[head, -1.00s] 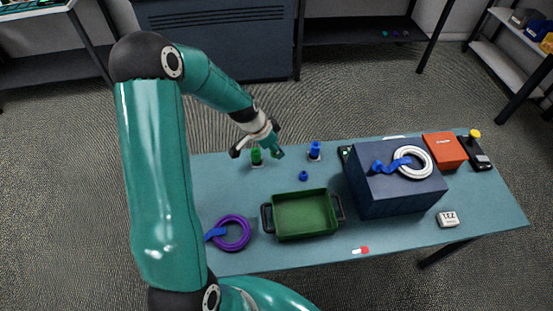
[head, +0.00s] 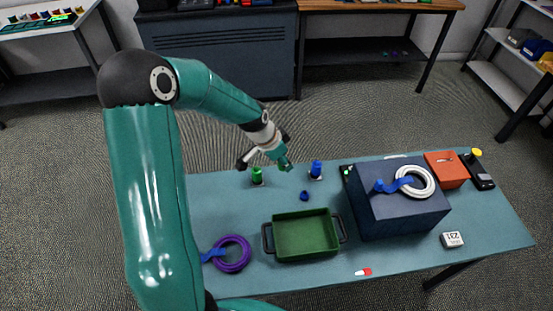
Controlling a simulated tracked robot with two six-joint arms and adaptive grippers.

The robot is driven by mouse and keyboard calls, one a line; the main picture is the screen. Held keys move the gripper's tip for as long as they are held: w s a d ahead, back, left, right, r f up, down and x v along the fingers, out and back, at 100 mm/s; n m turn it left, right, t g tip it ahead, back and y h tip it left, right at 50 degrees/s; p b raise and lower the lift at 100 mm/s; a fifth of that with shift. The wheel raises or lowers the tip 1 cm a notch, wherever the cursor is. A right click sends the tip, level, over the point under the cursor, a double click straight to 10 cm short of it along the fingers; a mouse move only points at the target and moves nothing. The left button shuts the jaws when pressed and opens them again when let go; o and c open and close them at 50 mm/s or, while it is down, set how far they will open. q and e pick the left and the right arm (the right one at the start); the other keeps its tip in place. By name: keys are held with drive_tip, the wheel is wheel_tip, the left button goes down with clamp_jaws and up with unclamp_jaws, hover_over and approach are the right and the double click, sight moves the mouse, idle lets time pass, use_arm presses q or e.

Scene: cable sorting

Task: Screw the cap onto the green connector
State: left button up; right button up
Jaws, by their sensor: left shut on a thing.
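The green connector (head: 257,176) stands upright on a small light base near the far left edge of the table. My left gripper (head: 284,163) is to the right of it and a little higher in the picture, apart from it. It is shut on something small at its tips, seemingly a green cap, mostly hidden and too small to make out. A blue connector (head: 316,169) stands to the right of the gripper. A small blue cap (head: 304,196) lies on the table in front of it. My right gripper is not in view.
A green tray (head: 306,237) stands at the table's (head: 390,272) front middle, with a purple cable coil (head: 232,254) to its left. A dark blue box (head: 402,209) with a white coil (head: 416,181) on it stands to the right. An orange box (head: 447,170) is behind that.

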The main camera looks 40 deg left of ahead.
use_arm(q)
drive_tip(key=w+d+r+n, duration=0.1)
drive_tip(key=w+d, duration=0.2)
drive_tip(key=d, duration=0.6)
drive_tip(key=w+d+r+n+y, duration=0.1)
drive_tip(key=w+d+n, duration=0.1)
drive_tip(key=d, duration=0.7)
drive_tip(key=shift+w+r, duration=0.3)
drive_tip(key=shift+w, duration=0.3)
drive_tip(key=shift+d, duration=0.15)
